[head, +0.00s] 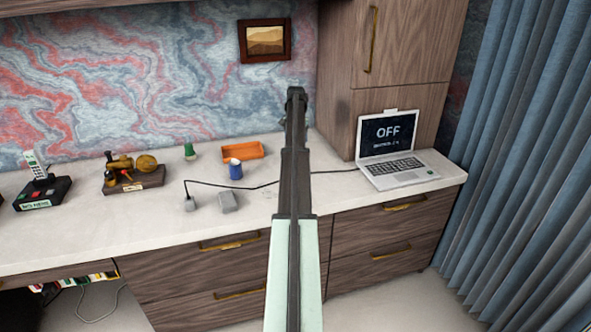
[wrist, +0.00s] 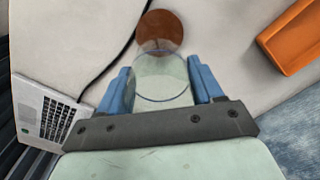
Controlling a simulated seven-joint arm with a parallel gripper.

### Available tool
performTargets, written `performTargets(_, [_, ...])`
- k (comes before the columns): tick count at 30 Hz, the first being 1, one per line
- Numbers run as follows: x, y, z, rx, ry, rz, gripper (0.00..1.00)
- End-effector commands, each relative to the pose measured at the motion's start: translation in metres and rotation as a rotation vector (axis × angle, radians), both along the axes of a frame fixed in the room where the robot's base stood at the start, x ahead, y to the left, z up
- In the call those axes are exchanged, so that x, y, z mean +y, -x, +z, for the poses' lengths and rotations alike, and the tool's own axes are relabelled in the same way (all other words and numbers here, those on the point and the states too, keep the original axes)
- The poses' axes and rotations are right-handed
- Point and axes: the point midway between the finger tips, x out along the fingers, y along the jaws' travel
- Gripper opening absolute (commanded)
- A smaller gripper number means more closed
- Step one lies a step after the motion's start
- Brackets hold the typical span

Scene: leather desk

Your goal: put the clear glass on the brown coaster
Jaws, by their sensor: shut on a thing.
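The clear glass (wrist: 160,80) is between the blue fingers of my gripper (wrist: 161,88) in the wrist view, and the gripper is shut on it. The brown coaster (wrist: 160,24) is a round disc on the desk, just beyond the glass at the top of the wrist view. The near part of the coaster shows through the glass's edge. I cannot tell the glass's height above the desk. In the head view my arm hides the coaster, the glass and the gripper's fingers.
An orange tray (head: 243,153) stands left of my arm, and it shows at right in the wrist view (wrist: 292,38). A blue cup (head: 235,169) and a green object (head: 190,151) are near it. A laptop (head: 394,150) stands at right. A black cable (head: 262,184) crosses the desk.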

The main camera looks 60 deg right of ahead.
Motion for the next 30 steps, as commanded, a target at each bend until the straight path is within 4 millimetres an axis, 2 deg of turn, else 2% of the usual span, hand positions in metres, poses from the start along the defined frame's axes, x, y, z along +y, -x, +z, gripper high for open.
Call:
performTargets(5, [0.001,0.0,-0.01,0.0,-0.001,0.027,0.31])
performTargets(15, [0.001,0.0,-0.059,0.0,-0.001,0.026,0.31])
performTargets(20, [0.001,0.0,-0.069,0.0,0.0,0.026,0.31])
performTargets(27, [0.001,0.0,-0.097,0.0,0.0,0.026,0.31])
performTargets(30, [0.0,0.0,-0.101,0.0,0.001,0.026,0.31])
